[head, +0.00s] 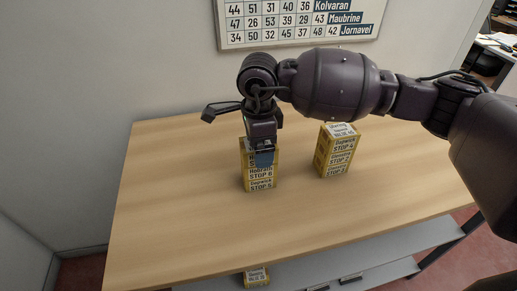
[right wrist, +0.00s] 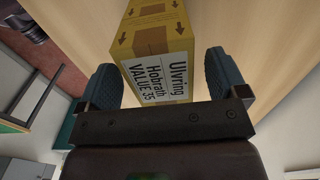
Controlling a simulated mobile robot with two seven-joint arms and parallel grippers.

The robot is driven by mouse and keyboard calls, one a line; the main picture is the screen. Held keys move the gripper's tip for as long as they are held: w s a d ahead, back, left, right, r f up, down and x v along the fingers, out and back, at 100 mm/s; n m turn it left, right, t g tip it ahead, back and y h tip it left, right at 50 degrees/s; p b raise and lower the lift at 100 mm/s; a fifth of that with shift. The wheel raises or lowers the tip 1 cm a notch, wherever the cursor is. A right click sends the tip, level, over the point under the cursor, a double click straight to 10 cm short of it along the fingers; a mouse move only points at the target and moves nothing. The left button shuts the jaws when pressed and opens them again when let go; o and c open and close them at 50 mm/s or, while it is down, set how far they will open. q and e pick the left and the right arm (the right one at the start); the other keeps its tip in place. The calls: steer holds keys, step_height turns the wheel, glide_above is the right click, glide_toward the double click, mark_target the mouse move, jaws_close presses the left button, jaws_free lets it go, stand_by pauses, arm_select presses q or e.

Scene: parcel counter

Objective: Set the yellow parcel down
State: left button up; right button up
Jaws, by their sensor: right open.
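A yellow parcel (head: 260,180) stands upright on the wooden counter (head: 190,215), left of the counter's middle. Its front label reads Hobrath STOP 6 and Dapwick STOP 5. My right gripper (head: 264,158) points down over its top and hides part of its upper front. In the right wrist view the parcel (right wrist: 158,45) lies between the two spread fingers (right wrist: 164,80), with a visible gap on the right. Its label there reads Ulvring, Hobrath, VALUE 35. My right gripper is open. My left gripper is not in view.
A second yellow parcel (head: 336,152) stands on the counter to the right, under my right arm. Another yellow parcel (head: 257,277) shows on the grey lower shelf (head: 330,270). A number board (head: 300,22) hangs on the wall. The counter's left side and front are clear.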

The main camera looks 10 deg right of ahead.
steer(key=shift+f, duration=0.1)
steer(key=c, duration=1.2)
